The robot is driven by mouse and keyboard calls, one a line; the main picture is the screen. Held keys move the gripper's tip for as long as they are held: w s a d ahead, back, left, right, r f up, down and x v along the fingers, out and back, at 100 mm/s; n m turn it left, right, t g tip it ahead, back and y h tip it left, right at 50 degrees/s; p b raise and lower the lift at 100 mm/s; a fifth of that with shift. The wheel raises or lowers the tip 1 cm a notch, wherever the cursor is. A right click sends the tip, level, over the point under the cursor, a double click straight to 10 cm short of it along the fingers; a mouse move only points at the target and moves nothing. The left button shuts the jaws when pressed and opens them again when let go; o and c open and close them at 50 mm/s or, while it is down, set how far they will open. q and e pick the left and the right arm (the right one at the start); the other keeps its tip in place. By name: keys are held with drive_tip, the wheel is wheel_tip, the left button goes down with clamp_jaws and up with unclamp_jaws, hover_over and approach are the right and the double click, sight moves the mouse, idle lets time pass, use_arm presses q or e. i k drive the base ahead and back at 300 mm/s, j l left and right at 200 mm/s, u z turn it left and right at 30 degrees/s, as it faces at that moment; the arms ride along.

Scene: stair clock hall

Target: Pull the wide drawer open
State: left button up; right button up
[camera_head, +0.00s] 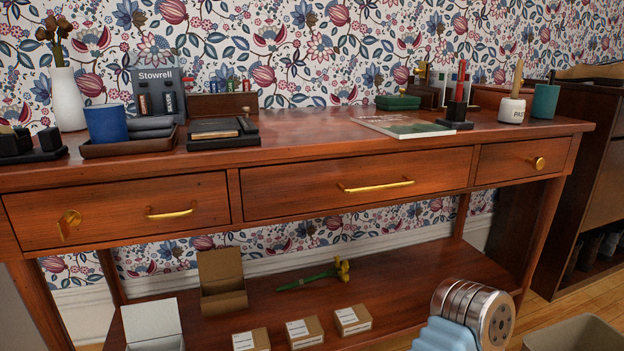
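The wide drawer (290,192) is the middle one of three in a reddish wooden console table. Its front looks flush with the table frame, so it appears closed. A long brass bar handle (376,186) is fixed across its front and nothing touches it. A ribbed metal cylinder with a pale blue part shows at the lower right and appears to be part of my arm. No gripper fingers show on it. Neither of my grippers can be seen.
A left drawer (110,208) has a brass pull and a brass fitting; a right drawer (512,160) has a round knob. Cups, trays and a magazine (402,126) stand on the tabletop. Small boxes (304,332) lie on the lower shelf. A bin (575,335) is lower right.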

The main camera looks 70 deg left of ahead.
sight(271, 190)
drive_tip(key=u, duration=2)
